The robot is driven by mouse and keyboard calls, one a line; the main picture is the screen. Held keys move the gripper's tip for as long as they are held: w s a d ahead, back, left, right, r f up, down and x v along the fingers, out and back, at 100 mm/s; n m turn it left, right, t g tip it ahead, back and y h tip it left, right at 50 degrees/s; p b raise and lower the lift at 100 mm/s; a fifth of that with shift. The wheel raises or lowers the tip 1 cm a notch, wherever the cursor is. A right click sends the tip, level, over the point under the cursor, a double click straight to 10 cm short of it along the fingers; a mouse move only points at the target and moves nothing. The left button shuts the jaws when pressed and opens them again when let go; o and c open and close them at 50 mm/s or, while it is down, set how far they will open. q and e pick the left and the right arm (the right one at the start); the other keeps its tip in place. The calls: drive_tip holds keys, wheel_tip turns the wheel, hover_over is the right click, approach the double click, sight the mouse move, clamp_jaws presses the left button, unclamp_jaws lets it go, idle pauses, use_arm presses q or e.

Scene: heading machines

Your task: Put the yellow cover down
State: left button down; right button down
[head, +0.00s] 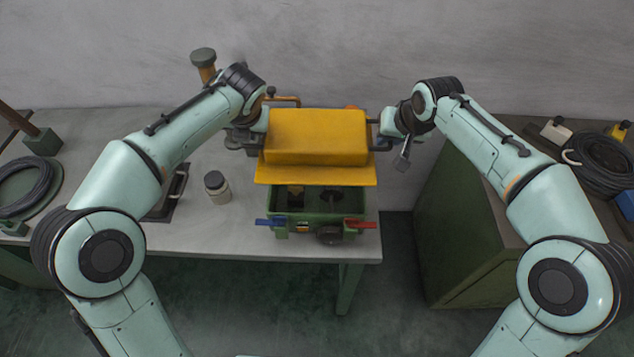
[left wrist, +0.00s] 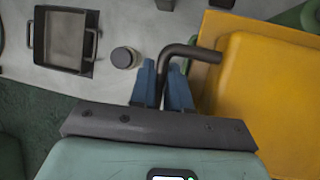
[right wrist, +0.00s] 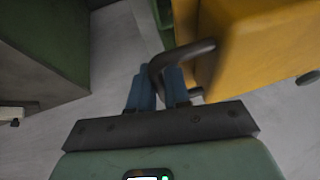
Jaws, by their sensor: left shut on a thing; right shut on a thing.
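The yellow cover (head: 318,137) is a boxy lid with a flat front flange, held between my two arms above the back of the green machine (head: 320,212). My left gripper (head: 246,140) is shut on the dark bent handle at the cover's left side; the handle (left wrist: 188,52) shows between blue fingertips in the left wrist view. My right gripper (head: 388,139) is shut on the matching handle at the right side, and that handle (right wrist: 180,54) shows in the right wrist view. The machine's open top shows in front of the cover. Whether the cover touches the machine cannot be told.
The machine stands on a grey table (head: 210,235) near its right end. A small jar (head: 217,187) and a dark tray (head: 170,192) are left of it. A green cabinet (head: 465,230) with coiled cable (head: 600,160) stands right, across a gap.

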use_arm(q)
drive_tip(key=shift+d, duration=0.1)
use_arm(e)
drive_tip(key=shift+a, duration=0.1)
